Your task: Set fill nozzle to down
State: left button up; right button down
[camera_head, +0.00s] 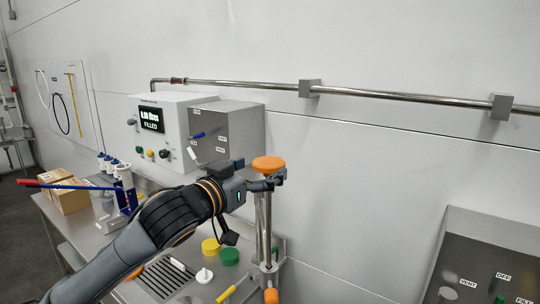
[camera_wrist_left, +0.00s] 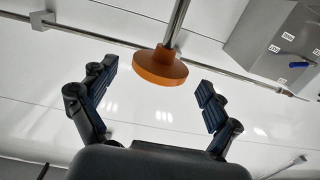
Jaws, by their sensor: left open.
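The fill nozzle appears to be the upright steel post (camera_head: 264,222) with a round orange knob (camera_head: 268,163) on top. It stands at the right end of the steel bench. In the left wrist view the orange knob (camera_wrist_left: 158,68) shows with its steel rod (camera_wrist_left: 178,22) running up out of the picture. My left gripper (camera_head: 272,180) is at the knob, just under its rim in the head view. In the left wrist view its open fingers (camera_wrist_left: 157,80) stand on either side of the knob, with a gap on each side. My right gripper is not in view.
A white control box (camera_head: 160,135) with a display reading FILLED stands behind, beside a grey box (camera_head: 232,130) with levers. Yellow (camera_head: 211,246) and green (camera_head: 229,256) caps lie on the bench. A pipe (camera_head: 250,86) runs along the wall. A grey panel (camera_head: 485,265) is at right.

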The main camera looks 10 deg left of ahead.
aim_at(268, 262)
pick_arm(q)
jog(key=p+x, duration=0.1)
jog(key=x, duration=0.2)
jog(key=shift+w+r, duration=0.1)
jog(key=shift+w, duration=0.1)
jog(key=shift+w+d, duration=0.2)
jog(key=shift+w, duration=0.15)
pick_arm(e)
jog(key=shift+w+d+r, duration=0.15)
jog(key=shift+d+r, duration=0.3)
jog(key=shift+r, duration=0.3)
pick_arm(q)
jog(key=shift+c, duration=0.4)
